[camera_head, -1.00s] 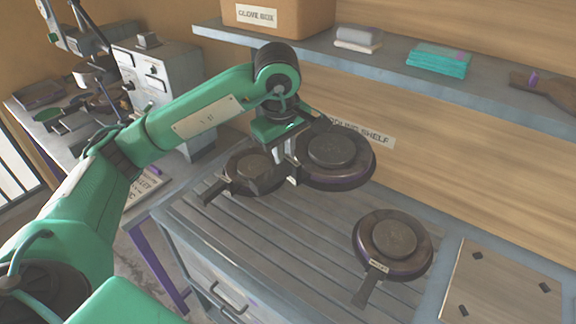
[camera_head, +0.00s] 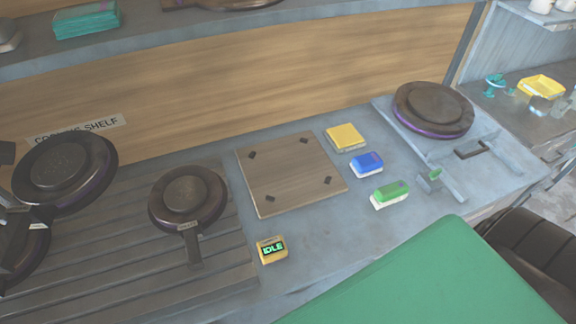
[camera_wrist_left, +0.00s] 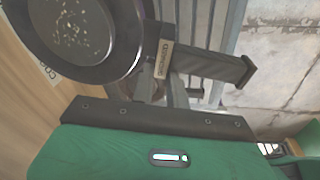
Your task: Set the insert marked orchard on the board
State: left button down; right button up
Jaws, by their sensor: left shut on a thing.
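My left gripper (camera_head: 38,218) is at the left edge of the head view, shut on the handle of a round dark insert (camera_head: 62,172) with a purple rim. The held insert is raised above the slatted rack. The left wrist view shows its dark disc (camera_wrist_left: 85,35) and a small handle label (camera_wrist_left: 164,58), too small to read surely. The board (camera_head: 290,172) is a bare wooden square with black marks near its corners. A second insert (camera_head: 187,196) lies on the rack, left of the board. A third is partly hidden behind the held one. My right gripper is not in view.
A yellow box (camera_head: 272,249) reading IDLE stands before the board. Yellow (camera_head: 346,137), blue (camera_head: 367,165) and green (camera_head: 390,194) items lie to its right. A round dark purple-rimmed piece (camera_head: 432,109) sits on a grey plate at the right. A shelf (camera_head: 300,22) runs above.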

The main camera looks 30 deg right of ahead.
aim_at(296, 181)
jog(key=k+l, duration=0.1)
jog(key=l, duration=0.65)
jog(key=k+l, duration=0.15)
jog(key=l, duration=0.6)
jog(key=k+l+z, duration=0.1)
jog(key=l, duration=0.6)
jog(key=k+l, duration=0.1)
jog(key=l, duration=0.65)
